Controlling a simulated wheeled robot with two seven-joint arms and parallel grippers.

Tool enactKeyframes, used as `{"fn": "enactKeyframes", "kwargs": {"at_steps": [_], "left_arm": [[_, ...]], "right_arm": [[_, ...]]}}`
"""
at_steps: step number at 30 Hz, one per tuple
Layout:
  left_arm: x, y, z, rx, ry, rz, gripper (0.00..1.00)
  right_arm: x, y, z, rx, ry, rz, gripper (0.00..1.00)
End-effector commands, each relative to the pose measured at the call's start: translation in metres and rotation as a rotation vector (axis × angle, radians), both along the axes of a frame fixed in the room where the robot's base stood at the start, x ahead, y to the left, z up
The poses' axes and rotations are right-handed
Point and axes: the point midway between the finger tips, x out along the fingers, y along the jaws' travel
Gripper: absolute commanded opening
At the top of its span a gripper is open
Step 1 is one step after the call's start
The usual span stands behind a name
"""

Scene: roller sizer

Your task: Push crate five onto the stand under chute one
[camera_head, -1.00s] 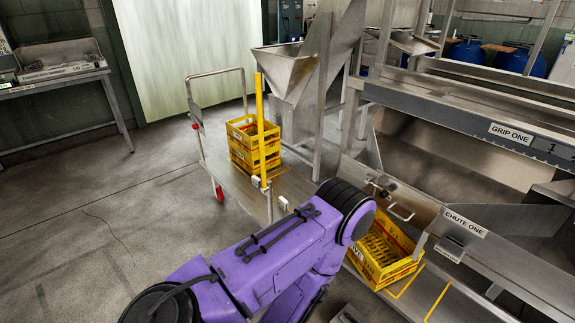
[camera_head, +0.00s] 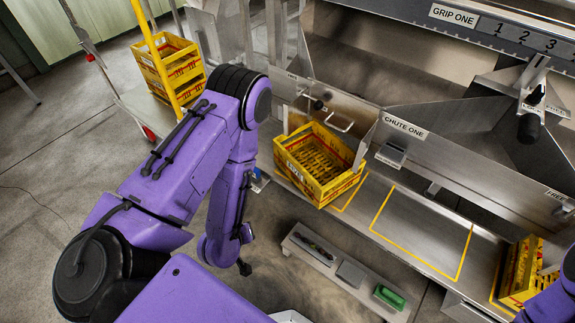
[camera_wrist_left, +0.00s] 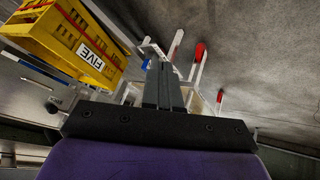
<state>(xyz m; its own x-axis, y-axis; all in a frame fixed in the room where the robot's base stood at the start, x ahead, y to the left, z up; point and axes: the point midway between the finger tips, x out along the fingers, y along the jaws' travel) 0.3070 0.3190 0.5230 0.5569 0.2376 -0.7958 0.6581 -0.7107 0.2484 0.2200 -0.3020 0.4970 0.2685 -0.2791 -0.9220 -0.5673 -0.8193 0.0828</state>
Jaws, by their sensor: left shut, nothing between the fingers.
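Crate five (camera_head: 304,174), a yellow open crate with red print, sits on the left part of the metal ledge below the chutes. A yellow-outlined empty spot (camera_head: 464,250) lies to its right, under the chute one label (camera_head: 405,125). In the left wrist view the FIVE label shows on the crate's side (camera_wrist_left: 60,28). My left gripper (camera_wrist_left: 167,68) is shut and empty there, with the crate apart to its left in that picture. My right gripper is not in view.
Another yellow crate (camera_head: 513,282) stands at the ledge's right end. Stacked yellow crates (camera_head: 168,62) stand on a trolley at upper left, by a yellow post. A low grey bench (camera_head: 335,277) with a green item (camera_head: 390,296) lies before the ledge.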

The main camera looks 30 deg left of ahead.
Motion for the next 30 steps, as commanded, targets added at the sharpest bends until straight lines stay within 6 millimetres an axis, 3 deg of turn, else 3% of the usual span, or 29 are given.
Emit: {"fn": "enactKeyframes", "kwargs": {"at_steps": [1,3,7,9,12,16,22,30], "left_arm": [[0.031,0.008,-0.048,-0.053,-0.133,0.046,0.0],[0.072,0.016,-0.063,-0.157,-0.326,0.106,0.0],[0.127,0.035,-0.076,-0.388,-0.65,0.191,0.0],[0.146,0.045,-0.077,-0.515,-0.787,0.22,0.0],[0.161,0.057,-0.074,-0.67,-0.926,0.244,0.0],[0.168,0.066,-0.066,-0.793,-1.018,0.257,0.0],[0.183,0.07,-0.058,-0.826,-1.042,0.256,0.0],[0.24,0.074,-0.06,-0.824,-1.04,0.255,0.0]], "right_arm": [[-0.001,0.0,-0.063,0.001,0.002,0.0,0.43],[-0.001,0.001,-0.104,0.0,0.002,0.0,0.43],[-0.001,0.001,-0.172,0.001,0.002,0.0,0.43],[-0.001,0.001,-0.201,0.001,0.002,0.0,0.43],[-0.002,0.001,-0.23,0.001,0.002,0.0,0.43],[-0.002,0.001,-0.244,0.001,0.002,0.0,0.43],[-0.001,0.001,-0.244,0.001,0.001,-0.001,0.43],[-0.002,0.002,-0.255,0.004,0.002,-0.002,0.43]]}}
